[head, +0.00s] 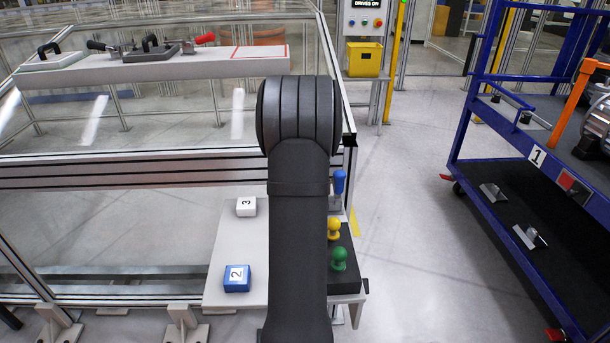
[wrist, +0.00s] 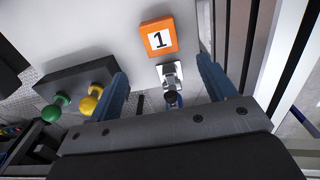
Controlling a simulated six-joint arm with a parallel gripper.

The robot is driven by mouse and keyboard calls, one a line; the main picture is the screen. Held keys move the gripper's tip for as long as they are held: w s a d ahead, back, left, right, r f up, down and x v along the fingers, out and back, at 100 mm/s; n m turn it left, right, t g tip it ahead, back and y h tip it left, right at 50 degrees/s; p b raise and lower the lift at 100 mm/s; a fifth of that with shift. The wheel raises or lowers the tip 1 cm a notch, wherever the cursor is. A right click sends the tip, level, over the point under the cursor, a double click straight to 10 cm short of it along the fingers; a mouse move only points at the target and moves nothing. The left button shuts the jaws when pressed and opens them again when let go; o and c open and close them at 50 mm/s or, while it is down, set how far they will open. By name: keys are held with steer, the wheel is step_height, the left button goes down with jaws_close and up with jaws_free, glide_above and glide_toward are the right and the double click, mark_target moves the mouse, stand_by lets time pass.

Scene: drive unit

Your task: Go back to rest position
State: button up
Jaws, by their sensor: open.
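My gripper (wrist: 164,72) has two blue fingers, spread apart with nothing gripped. In the wrist view it hangs over a light surface. A small metal piece with a dark round end (wrist: 172,88) shows between the fingers; whether they touch it cannot be told. In the head view my dark arm fills the middle and hides most of the gripper. A blue upright piece (head: 340,182) shows at the arm's right edge; I cannot tell whether it is a finger or a handle.
An orange block marked 1 (wrist: 158,38) lies beyond the fingertips. Yellow (head: 334,228) and green (head: 340,258) knobs stand on a black block. Blocks marked 3 (head: 246,206) and 2 (head: 237,278) lie left of my arm. A blue cart (head: 475,190) stands right, past clear floor.

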step_height(320, 180, down, 12)
steer(key=shift+f, duration=0.2)
steer(key=shift+r, duration=2)
